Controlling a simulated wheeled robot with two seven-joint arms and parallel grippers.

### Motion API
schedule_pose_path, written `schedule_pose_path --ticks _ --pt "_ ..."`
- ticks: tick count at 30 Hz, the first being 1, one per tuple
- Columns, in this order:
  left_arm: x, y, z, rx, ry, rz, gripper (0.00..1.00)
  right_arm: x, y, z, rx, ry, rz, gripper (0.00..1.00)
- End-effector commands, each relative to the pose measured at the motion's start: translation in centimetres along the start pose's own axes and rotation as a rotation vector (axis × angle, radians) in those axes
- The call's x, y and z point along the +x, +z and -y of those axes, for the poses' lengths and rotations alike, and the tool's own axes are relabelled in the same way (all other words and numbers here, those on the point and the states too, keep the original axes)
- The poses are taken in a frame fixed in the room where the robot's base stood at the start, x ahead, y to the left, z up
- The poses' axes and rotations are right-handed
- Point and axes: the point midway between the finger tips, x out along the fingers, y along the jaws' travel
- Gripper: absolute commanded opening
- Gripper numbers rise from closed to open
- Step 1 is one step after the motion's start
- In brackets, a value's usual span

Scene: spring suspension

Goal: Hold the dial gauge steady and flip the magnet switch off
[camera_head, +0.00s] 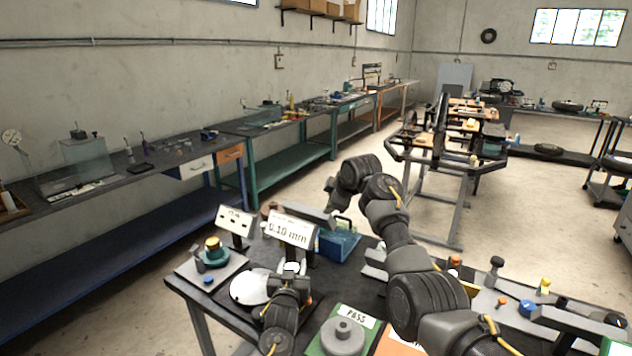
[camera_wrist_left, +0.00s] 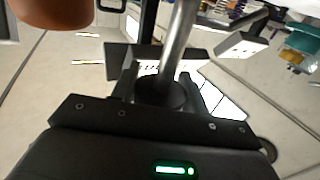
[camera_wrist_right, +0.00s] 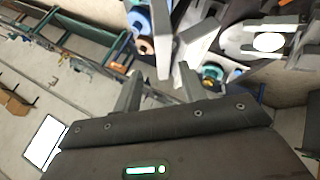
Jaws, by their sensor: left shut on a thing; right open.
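My left gripper (camera_wrist_left: 160,84) is shut on an upright grey metal post (camera_wrist_left: 180,40), which rises from a dark round collar between the fingers. In the head view the left gripper (camera_head: 290,270) is low over the front table, beside a white round disc (camera_head: 248,287); I cannot tell whether this is the dial gauge's face. My right gripper (camera_wrist_right: 158,88) is open, with a grey bar (camera_wrist_right: 160,40) just beyond its fingers and nothing clearly held. In the head view the right arm reaches over the back of the table. The magnet switch cannot be made out.
A "0.10 mm" sign (camera_head: 291,231) and a smaller sign (camera_head: 235,222) stand behind the left gripper. A blue box (camera_head: 338,243) is near the right hand. A green PASS tray (camera_head: 322,350) is in front. A plate with a yellow-topped part (camera_head: 213,244) is at left.

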Motion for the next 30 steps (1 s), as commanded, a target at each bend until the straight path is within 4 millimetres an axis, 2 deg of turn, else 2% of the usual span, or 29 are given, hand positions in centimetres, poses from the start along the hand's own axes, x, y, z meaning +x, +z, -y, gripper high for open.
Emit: schedule_pose_path --ticks 6,12,18,29,30 --pt "0.0 0.0 0.0 0.0 -0.001 0.0 0.1 -1.2 -3.5 -1.9 -0.225 0.123 -0.016 0.41" --pt "0.0 0.0 0.0 0.0 -0.001 0.0 0.1 -1.7 -5.6 -2.6 -0.363 0.188 -0.028 0.41" --pt "0.0 0.0 0.0 0.0 -0.001 0.0 0.1 -1.9 -6.5 -2.7 -0.416 0.21 -0.034 0.41" --pt "0.0 0.0 0.0 0.0 -0.001 0.0 0.1 -1.9 -6.5 -2.7 -0.417 0.211 -0.034 0.41" --pt "0.0 0.0 0.0 0.0 -0.001 0.0 0.5 -1.9 -6.5 -2.7 -0.417 0.211 -0.034 0.41"
